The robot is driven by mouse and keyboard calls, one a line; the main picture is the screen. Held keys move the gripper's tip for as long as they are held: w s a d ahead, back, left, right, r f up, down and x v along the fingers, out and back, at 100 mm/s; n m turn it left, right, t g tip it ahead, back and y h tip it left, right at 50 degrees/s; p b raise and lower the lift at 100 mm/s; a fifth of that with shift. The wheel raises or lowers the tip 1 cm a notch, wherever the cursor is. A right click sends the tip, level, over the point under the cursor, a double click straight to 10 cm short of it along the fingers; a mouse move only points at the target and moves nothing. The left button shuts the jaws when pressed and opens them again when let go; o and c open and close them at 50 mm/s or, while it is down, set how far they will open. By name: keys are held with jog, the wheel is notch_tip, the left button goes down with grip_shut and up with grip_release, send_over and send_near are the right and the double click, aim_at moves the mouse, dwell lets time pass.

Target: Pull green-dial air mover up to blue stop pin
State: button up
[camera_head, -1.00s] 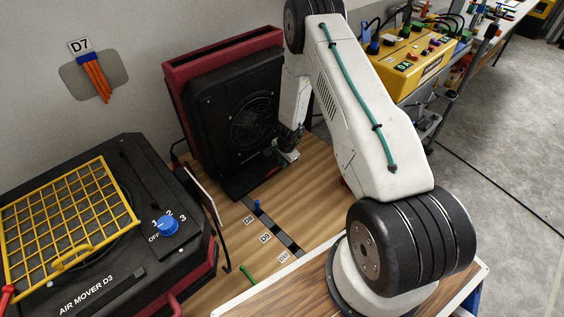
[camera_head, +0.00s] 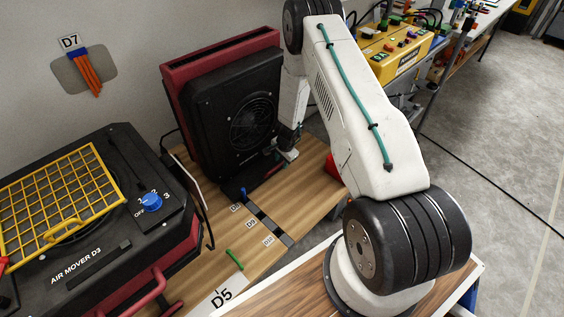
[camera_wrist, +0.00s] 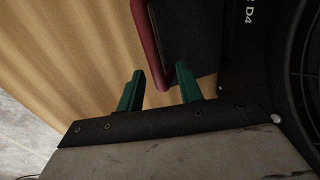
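The air mover marked D4 (camera_head: 210,120), a black body with a dark red back, stands upright on the wooden bench; no green dial shows. Its black front (camera_wrist: 235,75) fills the right of the wrist view. The blue stop pin (camera_head: 243,191) stands close by its lower front edge; I cannot tell if they touch. My gripper (camera_head: 287,153) is low at the mover's front. In the wrist view, my gripper's green fingers (camera_wrist: 160,75) are apart. A dark red bar edging a black panel (camera_wrist: 152,45) shows between and beyond them; contact is unclear.
AIR MOVER D3 (camera_head: 95,225) with a blue dial (camera_head: 150,202) and yellow grille stands at the left. A yellow control box (camera_head: 395,50) is at the back right.

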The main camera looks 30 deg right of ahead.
jog(key=shift+a, duration=0.35)
jog(key=shift+r, duration=0.2)
notch_tip(320, 180, up, 7)
jog(key=s, duration=0.1)
jog(key=shift+s+d, duration=0.2)
jog(key=shift+s, duration=0.05)
jog(key=shift+r, duration=0.1)
